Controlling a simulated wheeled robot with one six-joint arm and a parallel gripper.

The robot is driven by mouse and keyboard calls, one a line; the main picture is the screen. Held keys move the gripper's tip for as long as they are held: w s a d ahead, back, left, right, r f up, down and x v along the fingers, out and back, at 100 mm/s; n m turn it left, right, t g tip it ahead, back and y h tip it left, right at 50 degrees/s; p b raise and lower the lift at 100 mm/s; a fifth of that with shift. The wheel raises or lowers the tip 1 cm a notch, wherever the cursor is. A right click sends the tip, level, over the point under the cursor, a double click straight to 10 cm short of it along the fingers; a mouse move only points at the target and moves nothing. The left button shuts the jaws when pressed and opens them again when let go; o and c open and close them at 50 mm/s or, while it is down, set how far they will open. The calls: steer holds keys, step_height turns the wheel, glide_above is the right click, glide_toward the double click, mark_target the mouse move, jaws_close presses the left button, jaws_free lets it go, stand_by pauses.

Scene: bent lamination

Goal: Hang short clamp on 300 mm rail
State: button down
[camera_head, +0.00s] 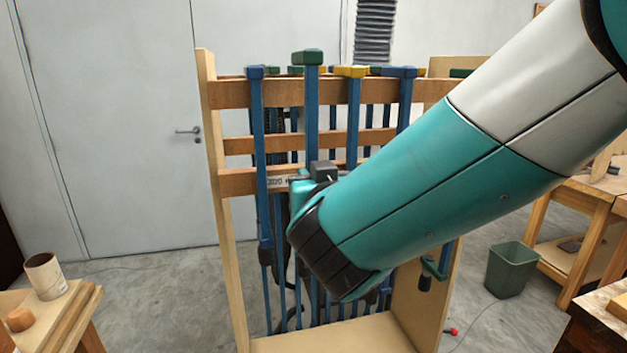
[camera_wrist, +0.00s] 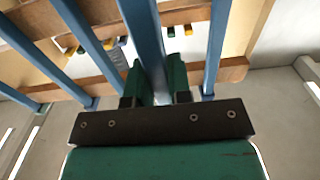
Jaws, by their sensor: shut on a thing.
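My gripper (camera_head: 316,178) is in front of the clamp rack, partly hidden behind my wrist. In the wrist view its two green fingers (camera_wrist: 158,84) are shut on the blue bar of a clamp (camera_wrist: 146,35). That clamp (camera_head: 312,110) stands upright in the head view, its green end (camera_head: 307,57) above the top rail and above its neighbours' ends. Its lower part is hidden by my arm. The 300 mm rail (camera_head: 240,183) is the lowest wooden rail, with a partly covered label (camera_head: 277,182) reading 300. I cannot tell whether the held clamp touches any rail.
Clamps with blue (camera_head: 255,72), yellow (camera_head: 352,71) and blue (camera_head: 402,72) ends hang close on both sides. The rack has a left side post (camera_head: 212,150) and a base board (camera_head: 335,338). A green bin (camera_head: 510,268) stands right, a table with a can (camera_head: 44,276) left.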

steer(key=shift+w+r, duration=0.1)
steer(key=shift+p+x, duration=0.7)
steer(key=shift+x, duration=1.45)
steer(key=shift+w, duration=0.25)
steer(key=shift+p+x, duration=0.3)
steer(key=shift+x, duration=1.4)
steer(key=shift+s+f+b, duration=0.1)
steer(key=shift+f+b, duration=0.2)
steer(key=shift+b, duration=0.1)
steer(key=shift+f+b, duration=0.8)
steer(key=shift+b, duration=0.1)
